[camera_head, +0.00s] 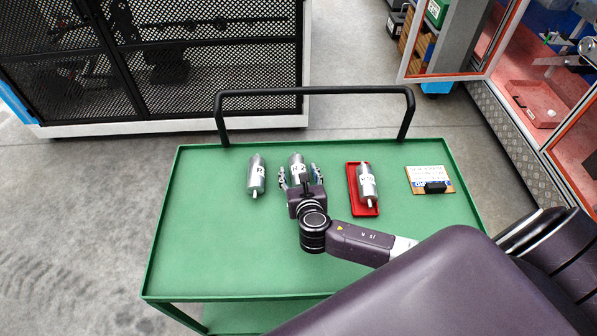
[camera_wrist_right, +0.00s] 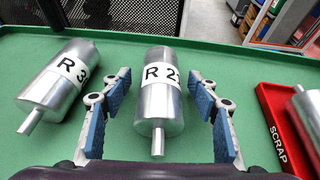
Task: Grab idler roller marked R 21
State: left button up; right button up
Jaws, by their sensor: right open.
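A silver idler roller (camera_head: 297,160) with a white label lies on the green cart top (camera_head: 225,250). In the right wrist view this roller (camera_wrist_right: 158,105) reads "R 2" plus a digit I cannot read surely. My right gripper (camera_head: 299,174) is open, with one blue-padded finger on each side of the roller's near part. Gaps show between the pads and the roller. A second roller (camera_head: 256,175) lies to the left; its label in the right wrist view (camera_wrist_right: 55,90) starts "R 3". My left gripper is not in view.
A third roller (camera_head: 366,182) lies on a red tray (camera_head: 353,188), marked SCRAP in the right wrist view (camera_wrist_right: 275,125). A tan board with a white card (camera_head: 428,177) lies at the right. The cart's front left is clear. A black handle (camera_head: 310,91) rises at the back.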

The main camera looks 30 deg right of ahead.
jog(key=shift+w, duration=0.15)
jog(key=shift+d, duration=0.1)
jog(key=shift+c, duration=0.4)
grip_shut()
